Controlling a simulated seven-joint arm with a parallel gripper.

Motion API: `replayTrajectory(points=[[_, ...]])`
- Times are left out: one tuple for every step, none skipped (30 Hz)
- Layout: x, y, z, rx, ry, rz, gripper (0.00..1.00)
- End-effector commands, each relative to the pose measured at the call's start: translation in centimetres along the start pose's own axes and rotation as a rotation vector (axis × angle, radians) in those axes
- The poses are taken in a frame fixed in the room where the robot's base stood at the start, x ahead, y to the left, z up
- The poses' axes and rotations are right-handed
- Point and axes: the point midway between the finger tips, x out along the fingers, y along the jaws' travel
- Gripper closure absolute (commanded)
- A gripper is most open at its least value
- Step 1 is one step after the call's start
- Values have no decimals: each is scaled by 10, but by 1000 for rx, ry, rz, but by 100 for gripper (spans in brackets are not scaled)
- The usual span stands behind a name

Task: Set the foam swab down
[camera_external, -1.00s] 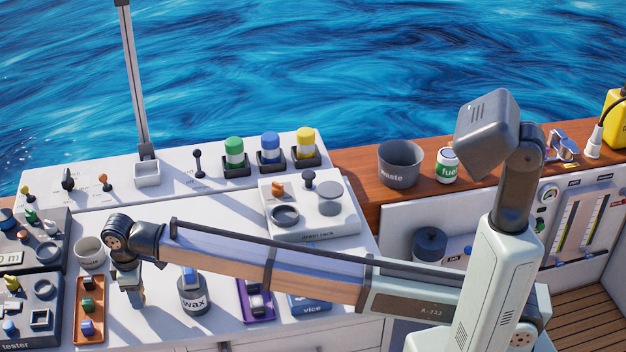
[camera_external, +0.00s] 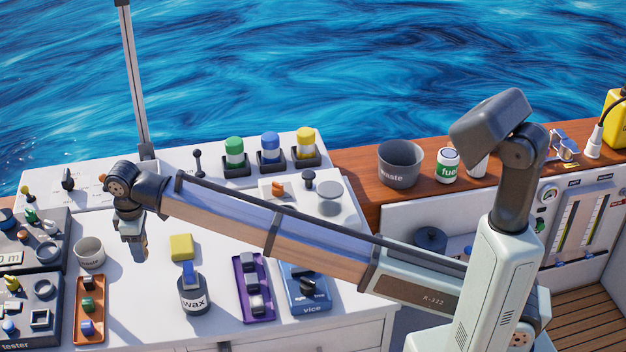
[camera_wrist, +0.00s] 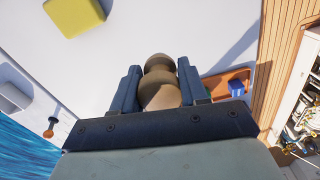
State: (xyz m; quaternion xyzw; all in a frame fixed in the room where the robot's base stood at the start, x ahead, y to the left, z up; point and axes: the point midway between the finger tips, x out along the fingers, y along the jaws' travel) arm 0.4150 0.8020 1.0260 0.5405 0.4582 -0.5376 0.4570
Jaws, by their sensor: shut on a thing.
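My gripper (camera_external: 132,238) is shut on a tan, rounded, knobbed thing (camera_wrist: 160,85), which I take to be the foam swab. In the wrist view it sits between the two blue-grey fingers (camera_wrist: 158,88), with its rounded end showing beyond them. In the external view my gripper points down above the white worktop (camera_external: 140,305), between the grey cup and a yellow block. The held thing is mostly hidden there by the fingers.
The yellow block (camera_external: 181,247) lies just right of my gripper. A grey cup (camera_external: 90,252) stands to the left, with an orange tray (camera_external: 89,325) in front. A wax bottle (camera_external: 193,292), purple tray (camera_external: 242,300) and blue vice (camera_external: 305,292) stand to the right. Worktop below is clear.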

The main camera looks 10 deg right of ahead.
Motion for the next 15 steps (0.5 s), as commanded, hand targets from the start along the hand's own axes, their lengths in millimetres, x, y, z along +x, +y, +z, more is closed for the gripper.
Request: replayTrajectory(points=[[-2,22,9,27,3,1,86],[-3,34,14,41,4,2,86],[-4,49,22,61,7,2,86],[-5,60,28,75,8,3,86],[-6,71,36,90,10,4,86],[-7,84,46,109,12,5,86],[-7,95,55,124,14,5,86],[-8,104,63,137,16,6,86],[-9,117,75,157,18,7,86],[-9,125,84,170,20,8,86],[-10,134,94,184,22,9,86],[-10,143,106,200,24,10,86],[-10,150,115,213,25,11,86],[-11,155,124,223,26,11,86],[-11,162,136,236,27,12,86]])
